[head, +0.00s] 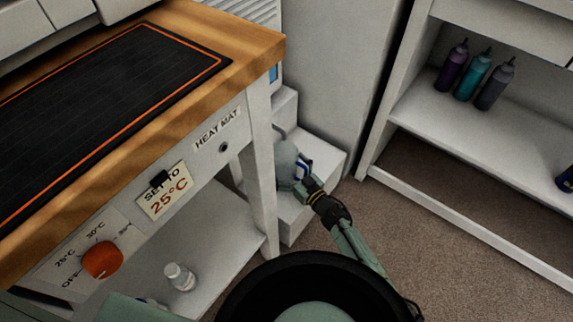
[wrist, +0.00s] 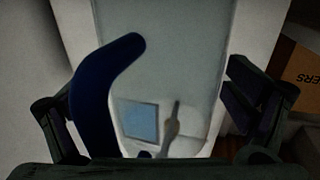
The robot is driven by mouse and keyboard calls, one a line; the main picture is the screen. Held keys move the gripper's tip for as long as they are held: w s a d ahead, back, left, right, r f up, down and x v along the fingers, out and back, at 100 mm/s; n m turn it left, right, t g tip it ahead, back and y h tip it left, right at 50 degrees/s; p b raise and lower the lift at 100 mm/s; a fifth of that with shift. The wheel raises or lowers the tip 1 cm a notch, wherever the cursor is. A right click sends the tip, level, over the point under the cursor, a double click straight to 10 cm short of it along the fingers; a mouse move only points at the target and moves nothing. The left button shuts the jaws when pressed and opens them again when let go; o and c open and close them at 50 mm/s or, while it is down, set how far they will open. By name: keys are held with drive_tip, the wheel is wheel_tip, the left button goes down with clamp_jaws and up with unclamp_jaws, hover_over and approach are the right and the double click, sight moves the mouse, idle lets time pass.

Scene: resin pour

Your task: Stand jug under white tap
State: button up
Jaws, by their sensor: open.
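A rounded grey-blue shape with a blue and white part, which looks like the jug (head: 287,160), is at the white stepped unit beside the bench; my arm partly hides it. My gripper (head: 305,180) is at its right side. In the wrist view my gripper (wrist: 160,110) is open, its dark fingers wide apart. A curved dark blue bar, seemingly the jug's handle (wrist: 112,85), stands between them, nearer the left finger. I cannot tell whether it touches. No white tap can be made out clearly.
The bench with a black heat mat (head: 100,100) and orange knob (head: 102,260) is close on the left; a small clear bottle (head: 179,276) stands on its lower shelf. Several squeeze bottles (head: 473,76) stand on the right shelving. Open floor (head: 440,230) lies between.

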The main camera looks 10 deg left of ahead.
drive_tip(key=shift+s+a+f, duration=0.1)
drive_tip(key=shift+f, duration=0.5)
drive_tip(key=shift+r+p, duration=0.55)
drive_tip(key=shift+p, duration=0.2)
drive_tip(key=v, duration=1.2)
drive_tip(key=shift+r, duration=0.35)
